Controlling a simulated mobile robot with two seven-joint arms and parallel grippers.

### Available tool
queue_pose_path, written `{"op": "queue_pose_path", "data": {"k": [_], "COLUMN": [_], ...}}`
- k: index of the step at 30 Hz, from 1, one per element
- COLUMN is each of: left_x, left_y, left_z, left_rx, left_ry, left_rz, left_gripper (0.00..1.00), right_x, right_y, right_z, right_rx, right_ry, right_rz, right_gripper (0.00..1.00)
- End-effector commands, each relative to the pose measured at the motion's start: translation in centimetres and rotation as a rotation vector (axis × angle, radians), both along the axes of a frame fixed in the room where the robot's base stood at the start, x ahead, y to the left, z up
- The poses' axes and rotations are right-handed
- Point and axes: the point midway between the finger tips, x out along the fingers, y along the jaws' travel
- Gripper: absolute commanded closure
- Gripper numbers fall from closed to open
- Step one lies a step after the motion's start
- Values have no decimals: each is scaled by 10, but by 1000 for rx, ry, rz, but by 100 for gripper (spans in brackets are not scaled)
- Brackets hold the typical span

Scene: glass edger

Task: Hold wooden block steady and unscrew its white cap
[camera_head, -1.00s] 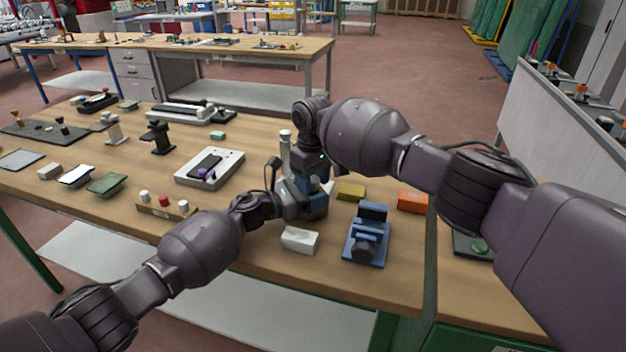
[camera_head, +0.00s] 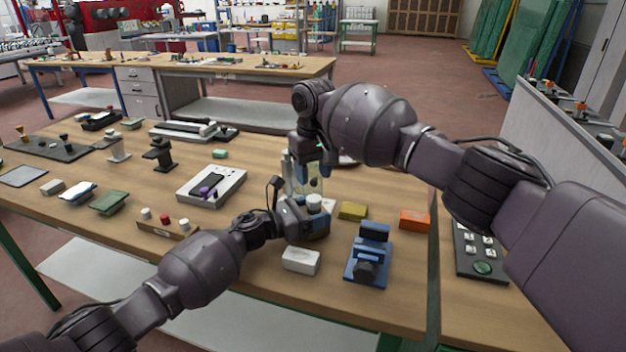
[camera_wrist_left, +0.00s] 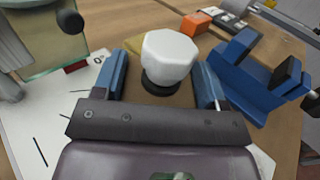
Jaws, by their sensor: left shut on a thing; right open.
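The wooden block (camera_wrist_left: 184,96) stands between the blue fingers of my left gripper (camera_wrist_left: 163,90), which is shut on it. Its white faceted cap (camera_wrist_left: 170,57) sits on top above a dark collar. In the head view the white cap (camera_head: 314,202) shows just above my left gripper (camera_head: 312,222), and the block is mostly hidden by the gripper. My right gripper (camera_head: 312,166) is open, pointing down, above and slightly behind the cap and apart from it. Nothing shows between its fingers.
A blue vise-like fixture (camera_head: 368,258) stands to the right, with a white block (camera_head: 301,260) in front. A greenish glass piece (camera_wrist_left: 50,38) stands close behind left. A wooden strip with pegs (camera_head: 166,226) lies left.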

Motion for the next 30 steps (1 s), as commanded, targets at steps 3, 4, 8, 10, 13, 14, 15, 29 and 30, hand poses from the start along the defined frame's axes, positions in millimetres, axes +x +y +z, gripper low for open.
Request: {"op": "queue_pose_path", "data": {"k": [3, 4, 8, 10, 13, 14, 15, 29, 30], "left_x": [0, 0, 0, 0, 0, 0, 0, 0, 0], "left_y": [0, 0, 0, 0, 0, 0, 0, 0, 1], "left_z": [-1, -1, -1, -1, -1, -1, 0, 0, 0], "left_rx": [1, 1, 1, 1, 1, 1, 1, 0, 0], "left_ry": [0, 0, 0, 0, 0, 0, 0, 0, 0], "left_rz": [0, 0, 0, 0, 0, 0, 0, 1, 1], "left_gripper": [100, 100, 100, 100, 100, 100, 100, 100, 100], "right_x": [0, 0, 0, 0, 0, 0, -1, 0, 0], "right_y": [0, 0, -1, 0, 0, 0, 0, 0, 0], "right_z": [-1, -3, -17, -27, -42, -46, -51, -77, -77], "right_rx": [-1, -2, -2, -2, -1, -1, -2, -1, -1], "right_ry": [0, 1, 2, 2, 3, 3, 2, 0, 0], "right_rz": [-30, -33, -34, -33, -33, -33, -33, -32, -32], "right_gripper": [51, 51, 51, 51, 51, 51, 51, 51, 51]}}
